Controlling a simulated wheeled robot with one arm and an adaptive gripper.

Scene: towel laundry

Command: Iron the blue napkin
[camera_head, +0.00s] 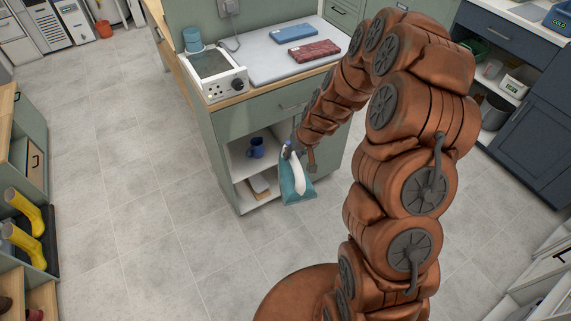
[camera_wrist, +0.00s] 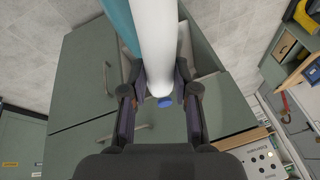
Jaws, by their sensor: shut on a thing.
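The blue napkin (camera_head: 294,33) lies folded flat on the pale board (camera_head: 262,58) on the counter. My gripper (camera_head: 292,150) is in front of the cabinet's open shelves, below the counter top. It is shut on a white and teal iron (camera_head: 298,186), which hangs tilted with its broad teal part low. In the wrist view my gripper's fingers (camera_wrist: 160,92) close around the iron's white handle (camera_wrist: 156,45), with the teal part (camera_wrist: 122,22) beside it. The iron's sole is not clearly seen.
A red patterned cloth (camera_head: 315,50) lies beside the napkin. A white-fronted unit with a dial (camera_head: 217,77) and a teal canister (camera_head: 192,39) stand at the counter's left end. A blue mug (camera_head: 256,148) is on the upper shelf.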

